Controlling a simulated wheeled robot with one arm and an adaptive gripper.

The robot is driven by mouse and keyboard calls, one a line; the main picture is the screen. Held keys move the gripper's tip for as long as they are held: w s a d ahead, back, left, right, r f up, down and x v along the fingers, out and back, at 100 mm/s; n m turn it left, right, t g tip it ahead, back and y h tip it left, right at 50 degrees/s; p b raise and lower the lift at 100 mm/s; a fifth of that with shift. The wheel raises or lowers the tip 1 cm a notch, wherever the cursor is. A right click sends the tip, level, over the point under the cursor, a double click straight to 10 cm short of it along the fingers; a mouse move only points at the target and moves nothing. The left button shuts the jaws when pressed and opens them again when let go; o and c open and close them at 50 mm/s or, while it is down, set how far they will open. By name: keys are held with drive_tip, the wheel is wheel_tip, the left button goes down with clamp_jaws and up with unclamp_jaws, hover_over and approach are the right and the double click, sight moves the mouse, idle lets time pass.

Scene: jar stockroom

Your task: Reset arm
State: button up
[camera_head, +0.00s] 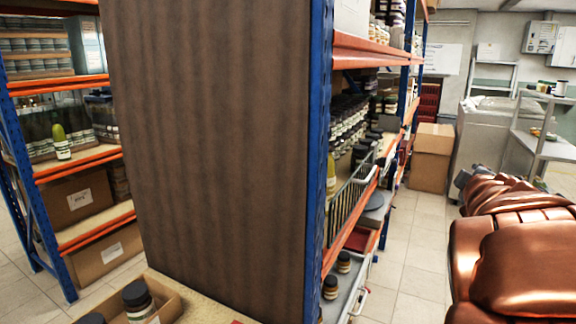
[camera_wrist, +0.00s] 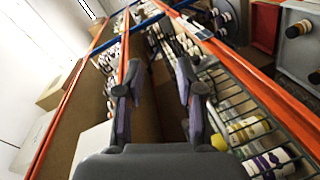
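My gripper (camera_wrist: 156,88) shows in the wrist view with its two dark fingers spread apart and nothing between them. Behind the gap is a shelf unit seen at a steep tilt, with rows of jars (camera_wrist: 165,35) and a wire basket (camera_wrist: 245,105). In the head view my copper-coloured arm lies along the right side, pointing away. A small dark part shows at its far end, but the fingers cannot be made out there.
A shelf with a brown side panel (camera_head: 210,150) and blue post (camera_head: 318,130) stands close in front. An open box with jars (camera_head: 160,295) is at its foot. Another shelf (camera_head: 62,88) stands left. A tiled aisle (camera_head: 415,235) runs between shelf and arm, with cardboard boxes (camera_head: 431,160) beyond.

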drive_tip(key=s+a+f+m+g+y+p, duration=0.1)
drive_tip(key=s+a+f+m+g+p, duration=0.2)
drive_tip(key=s+f, duration=0.45)
drive_tip(key=s+a+f+m+g+y, duration=0.1)
drive_tip(key=s+a+f+m+g, duration=0.2)
drive_tip(key=s+f+m+g, duration=0.45)
drive_tip(key=s+a+f+n+g+y+p, duration=0.1)
drive_tip(key=s+a+f+g+y, duration=0.1)
drive_tip(key=s+a, duration=0.5)
drive_tip(key=s+a+f+n+g+y+p, duration=0.1)
drive_tip(key=s+a+f+g+y, duration=0.2)
drive_tip(key=s+a, duration=0.4)
drive_tip(key=s+f, duration=0.1)
drive_tip(key=s, duration=0.7)
drive_tip(key=shift+a+f, duration=0.2)
drive_tip(key=shift+a, duration=0.2)
drive_tip(key=shift+o, duration=0.4)
drive_tip(key=shift+g, duration=0.25)
